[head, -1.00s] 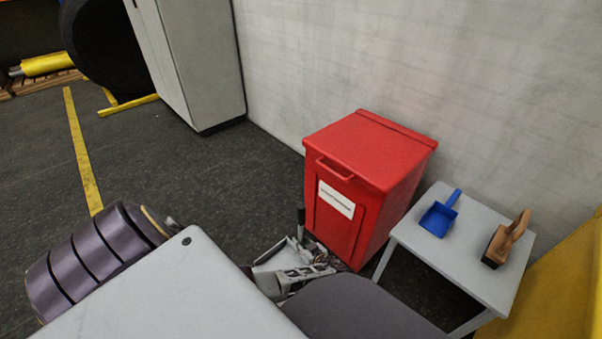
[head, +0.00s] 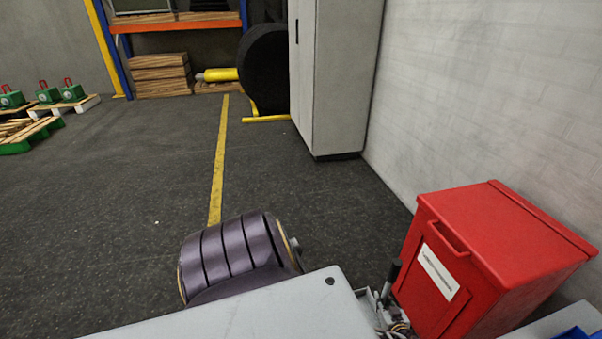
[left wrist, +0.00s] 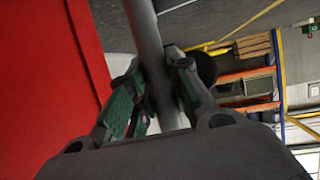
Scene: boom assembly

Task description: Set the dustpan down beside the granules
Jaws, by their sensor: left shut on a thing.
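My left gripper (head: 385,312) shows low in the head view, in front of the red bin (head: 440,265), partly hidden by my own arm. In the left wrist view its fingers (left wrist: 158,100) are shut around a grey rod-like handle (left wrist: 147,35). The dark upper end of this handle (head: 391,275) stands up in the head view. What the handle belongs to is hidden. A blue piece (head: 576,333) is cut off at the bottom right edge, where the blue dustpan lies on a small grey table (head: 560,317). I see no granules. My right gripper is not in view.
A grey cabinet (head: 335,75) stands by the wall. A shelf rack (head: 178,27) with stacked boards (head: 160,80) and a black drum (head: 264,70) are at the back. Green items on pallets (head: 72,93) are far left. The dark floor between is open.

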